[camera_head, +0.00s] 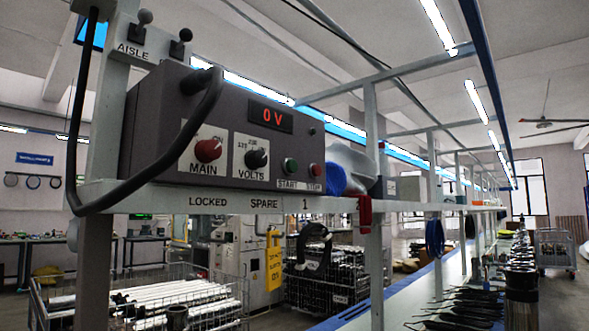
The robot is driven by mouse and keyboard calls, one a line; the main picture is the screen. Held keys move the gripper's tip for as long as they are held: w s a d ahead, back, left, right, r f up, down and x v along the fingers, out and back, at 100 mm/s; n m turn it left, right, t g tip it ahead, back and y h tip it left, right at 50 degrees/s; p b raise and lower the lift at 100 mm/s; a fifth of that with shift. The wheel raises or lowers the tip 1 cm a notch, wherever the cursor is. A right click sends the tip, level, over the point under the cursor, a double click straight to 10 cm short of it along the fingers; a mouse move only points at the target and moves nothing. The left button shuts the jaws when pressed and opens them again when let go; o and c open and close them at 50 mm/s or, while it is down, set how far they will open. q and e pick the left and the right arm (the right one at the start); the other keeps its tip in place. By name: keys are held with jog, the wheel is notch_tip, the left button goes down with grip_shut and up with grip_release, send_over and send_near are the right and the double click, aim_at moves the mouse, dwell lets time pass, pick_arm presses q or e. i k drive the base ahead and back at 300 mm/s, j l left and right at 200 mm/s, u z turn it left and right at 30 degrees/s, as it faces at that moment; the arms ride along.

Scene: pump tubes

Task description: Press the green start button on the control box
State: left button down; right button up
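The dark grey control box (215,115) sits on a light grey shelf in the left half of the head view. Its green start button (291,165) is at the lower right of the front face, above the label START. The red stop button (316,169) is just right of it. A red MAIN knob (207,150) and a black VOLTS knob (256,158) are to the left. The red display (270,117) reads 0 V. Neither of my grippers is in view.
A thick black cable (150,165) loops in front of the box's left side. Blue and white cloths (348,166) lie right of the buttons. The shelf edge (235,201) runs below the box, and a post (372,110) stands to the right. Wire baskets (190,295) stand below.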

aim_at(292, 164)
jog(key=k+l+u, duration=0.1)
jog(key=l, duration=0.35)
jog(key=k+l+u, duration=0.1)
jog(key=l, duration=0.35)
jog(key=i+l+u, duration=0.15)
jog(key=l+u, duration=0.2)
jog(key=l, duration=0.45)
jog(key=l+u, duration=0.35)
jog(key=l, duration=0.5)
jog(key=i+l+u, duration=0.25)
jog(key=i, duration=0.2)
jog(key=i+l+u, duration=0.2)
jog(key=i+l, duration=0.15)
jog(key=i, duration=0.1)
